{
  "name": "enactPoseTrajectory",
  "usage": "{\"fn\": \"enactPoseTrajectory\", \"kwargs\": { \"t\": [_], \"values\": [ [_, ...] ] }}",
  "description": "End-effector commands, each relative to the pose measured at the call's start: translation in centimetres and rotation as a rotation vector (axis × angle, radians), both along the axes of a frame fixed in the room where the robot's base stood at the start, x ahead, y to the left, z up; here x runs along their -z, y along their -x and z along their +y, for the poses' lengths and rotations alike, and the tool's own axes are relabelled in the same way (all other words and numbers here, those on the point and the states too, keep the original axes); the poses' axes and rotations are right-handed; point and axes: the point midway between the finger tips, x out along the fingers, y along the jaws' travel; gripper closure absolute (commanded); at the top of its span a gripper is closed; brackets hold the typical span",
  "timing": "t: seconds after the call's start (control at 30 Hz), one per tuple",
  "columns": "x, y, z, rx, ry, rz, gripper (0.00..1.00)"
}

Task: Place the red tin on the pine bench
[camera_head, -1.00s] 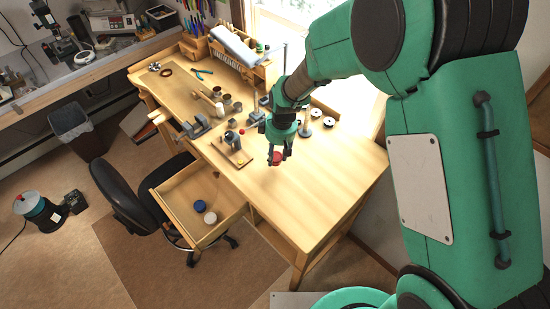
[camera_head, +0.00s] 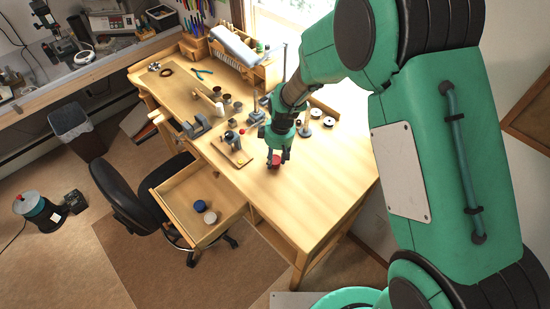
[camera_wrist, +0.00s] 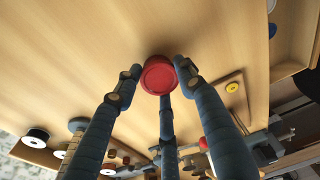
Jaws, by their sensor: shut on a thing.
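The red tin (camera_head: 276,160) is small and round. It is between the fingertips of my gripper (camera_head: 278,157), over the bare near part of the pine bench (camera_head: 325,190). In the wrist view, the fingers of my gripper (camera_wrist: 159,73) are closed around the red tin (camera_wrist: 158,77), with its round face toward the camera. The bench top (camera_wrist: 60,60) lies just beyond it, with a soft shadow beside the tin. Whether the tin touches the bench, I cannot tell.
An open drawer (camera_head: 180,210) holds a blue round tin (camera_head: 200,205) and a whitish one (camera_head: 210,217). Black-and-white spools (camera_head: 328,122) and a small wooden block with a vise-like tool (camera_head: 236,155) stand near the gripper. The bench top right of the tin is clear.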

Motion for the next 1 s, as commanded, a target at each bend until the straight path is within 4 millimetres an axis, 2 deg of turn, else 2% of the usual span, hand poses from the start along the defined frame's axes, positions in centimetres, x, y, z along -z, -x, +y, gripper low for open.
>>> {"fn": "enactPoseTrajectory", "kwargs": {
  "t": [0.37,0.4,0.47,0.83,1.0],
  "values": [
    [0.38,0.0,0.0,0.0,0.0,0.0,0.87],
    [0.3,0.0,0.0,0.0,0.0,0.0,0.53],
    [0.28,0.01,0.0,0.0,0.0,0.0,0.42],
    [0.16,0.0,0.0,0.0,0.0,0.0,0.42],
    [-0.59,-0.03,-0.02,0.001,-0.001,-0.002,0.42]
  ]
}}
